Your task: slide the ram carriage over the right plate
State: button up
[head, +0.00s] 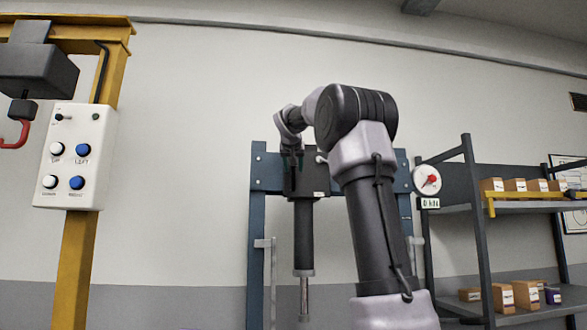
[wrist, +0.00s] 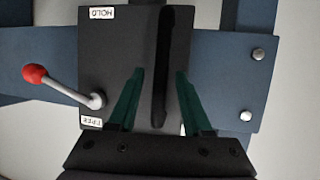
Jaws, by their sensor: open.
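The ram carriage (head: 307,181) is a dark block on the blue crossbeam (head: 265,171) of a press, with the ram cylinder (head: 304,236) hanging below it. In the wrist view the carriage's black face (wrist: 115,50) carries HOLD and FREE labels and a red-knobbed lever (wrist: 65,88). The lever points left, between the two labels. A black upright grip bar (wrist: 161,75) stands out from the carriage. My gripper (wrist: 160,73) is open, with its green fingers on either side of the bar and gaps visible. In the head view my gripper (head: 292,160) is at the carriage. I cannot make out the right plate.
A pressure gauge (head: 427,180) is on the press's right side. Shelves (head: 520,207) with small boxes stand at the right. A yellow hoist post (head: 80,255) with a button box (head: 75,157) and red hook (head: 18,132) stands at the left. My arm hides part of the press.

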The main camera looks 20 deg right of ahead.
grip_shut()
dwell(1.4)
